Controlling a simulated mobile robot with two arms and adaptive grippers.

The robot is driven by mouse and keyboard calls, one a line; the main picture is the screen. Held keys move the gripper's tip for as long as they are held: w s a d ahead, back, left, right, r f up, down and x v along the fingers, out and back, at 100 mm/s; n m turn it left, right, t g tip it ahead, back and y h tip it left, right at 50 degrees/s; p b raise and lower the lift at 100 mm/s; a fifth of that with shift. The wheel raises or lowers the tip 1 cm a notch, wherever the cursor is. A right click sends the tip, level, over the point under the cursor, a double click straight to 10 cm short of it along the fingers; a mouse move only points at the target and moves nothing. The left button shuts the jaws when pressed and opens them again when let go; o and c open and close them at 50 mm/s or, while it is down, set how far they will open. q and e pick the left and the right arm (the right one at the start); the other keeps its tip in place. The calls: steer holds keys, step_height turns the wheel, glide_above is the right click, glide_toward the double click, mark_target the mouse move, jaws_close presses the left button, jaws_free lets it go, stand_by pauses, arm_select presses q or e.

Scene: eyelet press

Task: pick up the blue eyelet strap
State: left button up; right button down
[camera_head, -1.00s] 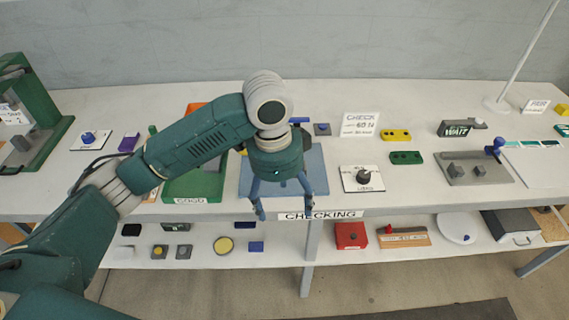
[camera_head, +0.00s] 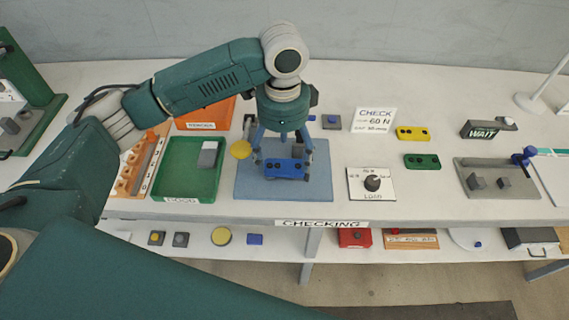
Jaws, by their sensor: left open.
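The blue eyelet strap (camera_head: 285,169) lies on the blue mat (camera_head: 318,186) behind the CHECKING label. It is a short blue bar with dark round holes. My left gripper (camera_head: 283,160) points down at the mat, open, with one finger near each end of the strap. The fingertips are close to the strap's far side; I cannot tell whether they touch it. My right gripper is not in view.
A green GOOD tray (camera_head: 172,185) with a grey block stands left of the mat. Right are the LOAD dial plate (camera_head: 357,190), a yellow strap (camera_head: 411,133) and a green strap (camera_head: 422,161).

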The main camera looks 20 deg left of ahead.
mark_target(284, 170)
arm_select(q)
steer(key=shift+f, duration=0.3)
steer(key=shift+w+f, duration=0.1)
steer(key=shift+f, duration=0.2)
steer(key=f, duration=0.2)
steer(key=f+p, duration=0.1)
steer(key=shift+w+a+f, duration=0.1)
steer(key=shift+w+f, duration=0.25)
steer(key=shift+f+p, duration=0.3)
steer(key=shift+f, duration=0.25)
steer(key=c, duration=1.2)
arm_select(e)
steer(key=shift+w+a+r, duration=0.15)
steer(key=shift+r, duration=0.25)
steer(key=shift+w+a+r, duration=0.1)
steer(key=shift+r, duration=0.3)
